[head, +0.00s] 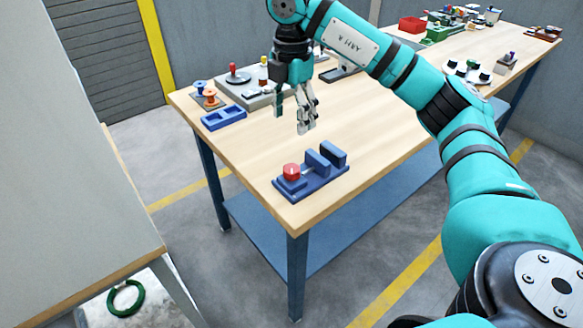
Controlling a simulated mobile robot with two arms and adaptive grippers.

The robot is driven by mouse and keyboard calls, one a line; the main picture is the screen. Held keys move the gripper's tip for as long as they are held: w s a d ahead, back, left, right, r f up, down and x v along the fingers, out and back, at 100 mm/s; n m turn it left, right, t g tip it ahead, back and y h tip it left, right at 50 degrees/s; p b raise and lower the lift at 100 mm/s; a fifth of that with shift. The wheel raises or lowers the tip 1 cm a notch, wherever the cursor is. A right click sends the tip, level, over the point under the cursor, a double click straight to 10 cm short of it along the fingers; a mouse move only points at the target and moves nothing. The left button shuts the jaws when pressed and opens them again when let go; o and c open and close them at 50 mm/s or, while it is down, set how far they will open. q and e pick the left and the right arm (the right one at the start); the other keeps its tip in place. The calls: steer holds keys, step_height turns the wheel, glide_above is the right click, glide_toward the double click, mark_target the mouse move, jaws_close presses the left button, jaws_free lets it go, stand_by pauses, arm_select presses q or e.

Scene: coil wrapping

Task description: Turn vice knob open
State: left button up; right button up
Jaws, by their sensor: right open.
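A blue vice (313,180) sits near the front corner of the wooden table. Its red knob (291,170) is at its left end, and two upright blue jaws stand to the right of the knob with a narrow gap between them. My right gripper (303,128) points down above the table, behind the vice and clear of it. It is open and empty. The knob is fully uncovered. My left gripper does not show.
The wooden table (370,122) is clear around the vice. A blue tray (223,117), spools (210,97) and a grey plate (240,88) with a red-handled part lie at the left back. Red and green items stand at the far end. A grey surface fills the left side.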

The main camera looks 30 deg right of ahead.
steer(key=b, duration=0.1)
glide_above(292, 168)
step_height(292, 168, down, 6)
steer(key=shift+f, duration=0.2)
step_height(292, 168, down, 8)
steer(key=shift+f+p, duration=0.2)
steer(key=shift+p, duration=0.2)
steer(key=c, duration=1.2)
